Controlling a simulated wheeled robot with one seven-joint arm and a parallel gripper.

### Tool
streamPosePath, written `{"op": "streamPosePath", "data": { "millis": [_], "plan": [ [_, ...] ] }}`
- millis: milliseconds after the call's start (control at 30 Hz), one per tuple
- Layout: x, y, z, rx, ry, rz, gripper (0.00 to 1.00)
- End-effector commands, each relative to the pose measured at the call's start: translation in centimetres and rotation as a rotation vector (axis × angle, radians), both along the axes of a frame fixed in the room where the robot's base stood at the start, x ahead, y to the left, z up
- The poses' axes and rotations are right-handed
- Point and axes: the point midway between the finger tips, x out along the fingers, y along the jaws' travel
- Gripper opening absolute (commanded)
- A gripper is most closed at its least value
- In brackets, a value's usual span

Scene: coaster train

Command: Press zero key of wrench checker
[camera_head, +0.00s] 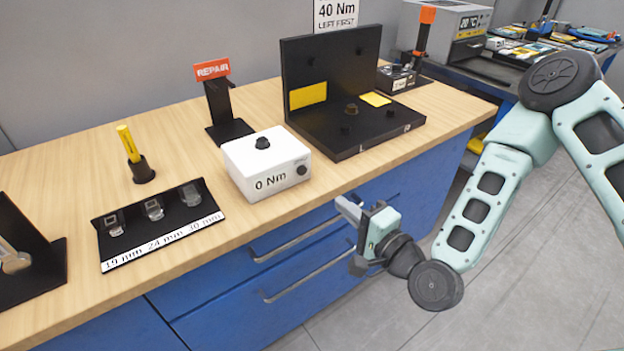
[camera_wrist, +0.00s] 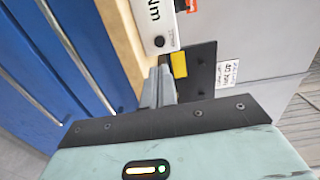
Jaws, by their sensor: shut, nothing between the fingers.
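The wrench checker (camera_head: 240,173) is a white box reading "0 Nm" on the wooden bench. It has a black knob (camera_head: 262,143) on top and a small round black button (camera_head: 302,170) at the right of its front face; which one is the zero key I cannot read. In the wrist view, part of the checker (camera_wrist: 150,12) shows at the top, with the round button (camera_wrist: 160,42) facing me. My gripper (camera_head: 346,207) is shut and empty, off the bench's front edge, right of and lower than the checker, apart from it. Its fingers (camera_wrist: 158,84) point toward the bench.
Right of the checker stands a black fixture (camera_head: 340,146) with yellow labels. A socket tray (camera_head: 160,212) lies to the left, a REPAIR stand (camera_head: 229,128) behind. Blue drawers (camera_head: 300,260) with handles are below the bench edge. Open floor is at right.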

Motion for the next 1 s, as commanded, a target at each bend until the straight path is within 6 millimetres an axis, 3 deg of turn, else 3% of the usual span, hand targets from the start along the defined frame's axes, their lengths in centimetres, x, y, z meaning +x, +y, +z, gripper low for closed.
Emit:
{"op": "streamPosePath", "data": {
  "millis": [300, 500, 700, 1000],
  "plan": [
    [5.4, 3.9, 0.1, 0.001, -0.003, -0.001, 0.00],
    [8.0, 5.7, 0.0, 0.001, -0.002, 0.000, 0.00],
    [9.2, 6.5, -0.2, 0.001, -0.001, 0.000, 0.00],
    [9.3, 6.6, -0.3, 0.000, 0.000, 0.000, 0.00]
  ]
}}
